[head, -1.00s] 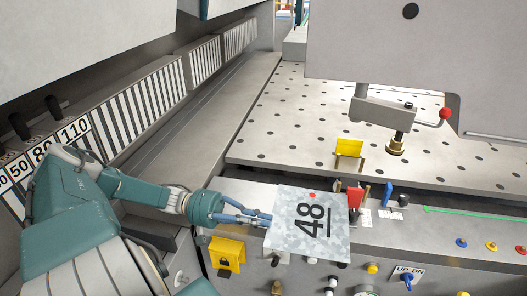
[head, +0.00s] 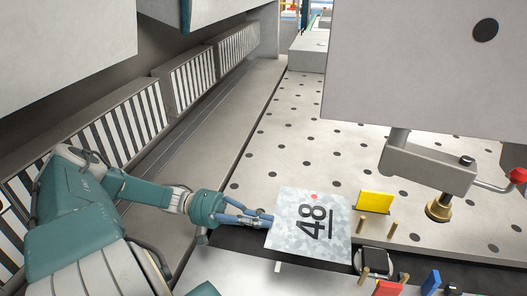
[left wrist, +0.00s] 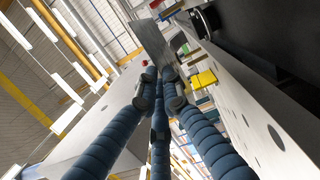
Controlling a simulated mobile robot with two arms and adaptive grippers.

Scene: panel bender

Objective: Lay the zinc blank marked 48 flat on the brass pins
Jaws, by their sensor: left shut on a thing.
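The zinc blank marked 48 (head: 335,232) is a mottled square plate with a red dot near its far edge. My left gripper (head: 268,219) is shut on its left edge and holds it over the front edge of the perforated table. In the left wrist view the blank (left wrist: 152,42) shows foreshortened beyond the fingers. Thin brass pins stand to the right of the blank: one (head: 392,228) by the yellow block, others (head: 364,273) near the front edge. The blank is apart from these pins in the picture; its height above the table is unclear. My right gripper is out of view.
A yellow block (head: 375,201) stands just right of the blank. A clamp arm (head: 430,170) with a brass foot and red knob is farther right, below a large grey housing (head: 425,70). Red (head: 387,288) and blue (head: 431,283) blocks stand in front. The perforated table (head: 290,150) is clear behind.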

